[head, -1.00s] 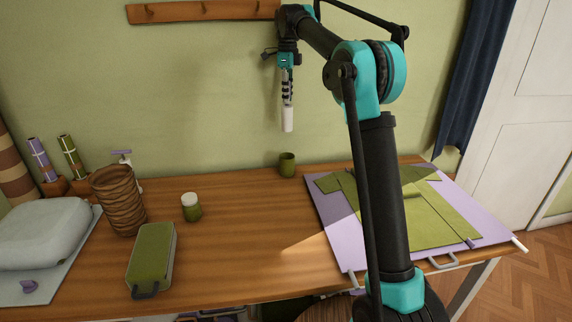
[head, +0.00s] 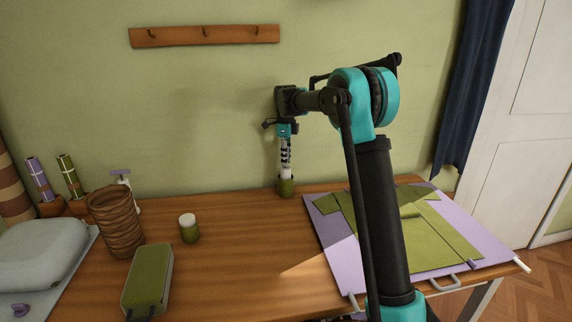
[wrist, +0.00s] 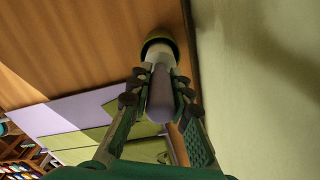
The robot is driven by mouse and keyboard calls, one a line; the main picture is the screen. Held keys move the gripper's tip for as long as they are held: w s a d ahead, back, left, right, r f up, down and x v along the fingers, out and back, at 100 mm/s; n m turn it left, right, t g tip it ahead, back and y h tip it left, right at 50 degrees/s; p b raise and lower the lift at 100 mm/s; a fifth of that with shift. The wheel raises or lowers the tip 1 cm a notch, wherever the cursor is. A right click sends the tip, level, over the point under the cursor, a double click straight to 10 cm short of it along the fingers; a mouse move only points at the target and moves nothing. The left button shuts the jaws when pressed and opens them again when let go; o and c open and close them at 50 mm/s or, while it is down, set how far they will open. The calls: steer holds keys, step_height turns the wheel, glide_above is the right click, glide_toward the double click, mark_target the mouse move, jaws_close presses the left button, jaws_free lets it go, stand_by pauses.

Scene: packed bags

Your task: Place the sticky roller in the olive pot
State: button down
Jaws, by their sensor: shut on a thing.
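The olive pot (head: 286,188) stands on the wooden table near the wall, left of the lilac board. It also shows in the wrist view (wrist: 158,35). My gripper (head: 286,160) points straight down above the pot and is shut on the sticky roller (head: 286,174). In the wrist view my gripper (wrist: 158,97) has its fingers on both sides of the roller's grey-lilac handle (wrist: 160,98). The white roller end (wrist: 160,54) is at the pot's mouth and its lower tip appears inside the rim. How deep it sits is hidden.
A small green jar with a white lid (head: 189,228), a brown woven vase (head: 117,222) and a green case (head: 149,279) stand to the left. A lilac board with olive fabric (head: 430,235) lies to the right. The wall (head: 220,120) is close behind the pot.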

steer(key=shift+f, duration=1.3)
steer(key=c, duration=1.4)
jaws_free()
step_height(320, 180, up, 12)
steer(key=shift+r, duration=0.2)
